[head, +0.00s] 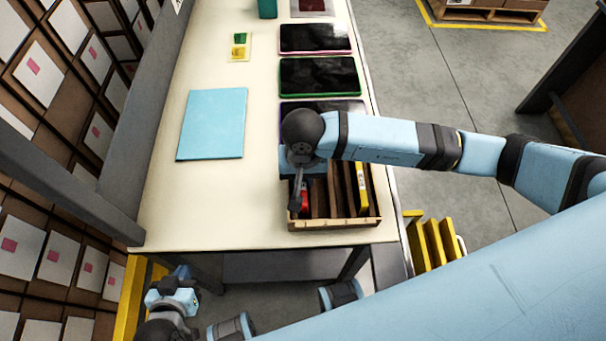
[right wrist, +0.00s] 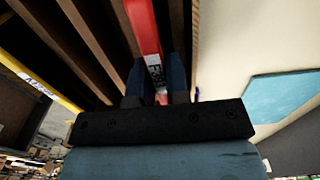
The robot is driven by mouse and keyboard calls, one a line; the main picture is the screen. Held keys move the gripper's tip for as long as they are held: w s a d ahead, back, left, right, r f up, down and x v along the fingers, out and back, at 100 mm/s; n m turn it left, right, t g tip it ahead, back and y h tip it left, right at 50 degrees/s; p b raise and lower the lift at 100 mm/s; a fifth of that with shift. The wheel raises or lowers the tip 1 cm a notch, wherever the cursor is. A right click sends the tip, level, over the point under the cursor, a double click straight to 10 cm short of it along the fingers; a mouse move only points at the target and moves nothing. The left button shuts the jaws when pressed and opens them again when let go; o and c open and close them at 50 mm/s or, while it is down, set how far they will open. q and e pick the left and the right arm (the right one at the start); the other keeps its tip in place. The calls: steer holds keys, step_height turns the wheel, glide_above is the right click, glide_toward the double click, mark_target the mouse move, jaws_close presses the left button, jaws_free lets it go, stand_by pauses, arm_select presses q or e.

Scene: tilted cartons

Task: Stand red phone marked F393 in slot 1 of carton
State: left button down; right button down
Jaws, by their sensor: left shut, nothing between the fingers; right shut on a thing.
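The carton (head: 335,224) stands at the near end of the table, with dark dividers and narrow slots. My right gripper (head: 301,187) is over its left end, shut on the red phone (head: 304,200). In the right wrist view the red phone (right wrist: 146,30) stands on edge between the fingers (right wrist: 157,88), its partly hidden white label facing the camera. It lines up with the end slot, leftmost in the head view; whether it touches the slot's bottom is hidden. My left gripper (head: 178,281) is shut and empty, low beside the table.
A yellow phone (head: 361,185) stands in a slot towards the carton's right. Dark-screened tablets (head: 317,77) lie in a row behind the carton. A light-blue folder (head: 212,124) and a small green-yellow card (head: 239,47) lie left; the table's front left is clear.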

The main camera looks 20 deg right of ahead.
steer(key=shift+f+b, duration=0.25)
steer(key=shift+b, duration=0.15)
stand_by(0.5)
stand_by(0.3)
steer(key=c, duration=1)
jaws_free()
steer(key=shift+r, duration=0.35)
step_height(320, 180, up, 13)
steer(key=shift+r+b, duration=0.1)
steer(key=shift+b, duration=0.2)
